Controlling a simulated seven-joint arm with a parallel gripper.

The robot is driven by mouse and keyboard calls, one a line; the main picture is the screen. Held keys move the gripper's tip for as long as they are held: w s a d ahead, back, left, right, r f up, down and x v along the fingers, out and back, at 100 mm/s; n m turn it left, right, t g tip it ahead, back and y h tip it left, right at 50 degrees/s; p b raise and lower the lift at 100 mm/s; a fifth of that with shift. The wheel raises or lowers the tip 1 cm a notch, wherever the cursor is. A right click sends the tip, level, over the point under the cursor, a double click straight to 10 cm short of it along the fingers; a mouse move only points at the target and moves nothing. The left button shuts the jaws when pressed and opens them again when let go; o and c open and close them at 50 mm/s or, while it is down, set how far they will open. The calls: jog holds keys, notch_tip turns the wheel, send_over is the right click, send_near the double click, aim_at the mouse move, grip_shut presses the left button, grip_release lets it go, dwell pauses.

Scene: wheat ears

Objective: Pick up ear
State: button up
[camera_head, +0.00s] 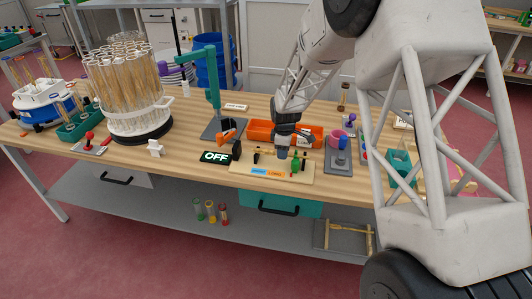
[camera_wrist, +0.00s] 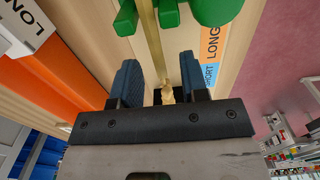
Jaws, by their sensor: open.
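A tan wheat ear (camera_wrist: 167,93) with a straight yellowish stalk (camera_wrist: 150,35) shows in the wrist view. Its ear end is near the gripper body and the stalk runs up the picture beside green round parts. My gripper (camera_wrist: 157,62) is open, with one blue-black finger on each side of the ear and stalk and gaps to both. In the head view my gripper (camera_head: 282,153) is low over a pale wooden board (camera_head: 243,167) at the table's front. The ear cannot be made out clearly there.
A green piece (camera_head: 295,164) stands on the board beside the gripper. An orange tray (camera_head: 260,131) lies just behind. Bare tabletop (camera_head: 185,160) shows at left.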

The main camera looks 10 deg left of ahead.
jog(key=shift+f, duration=0.35)
dwell(0.3)
grip_shut()
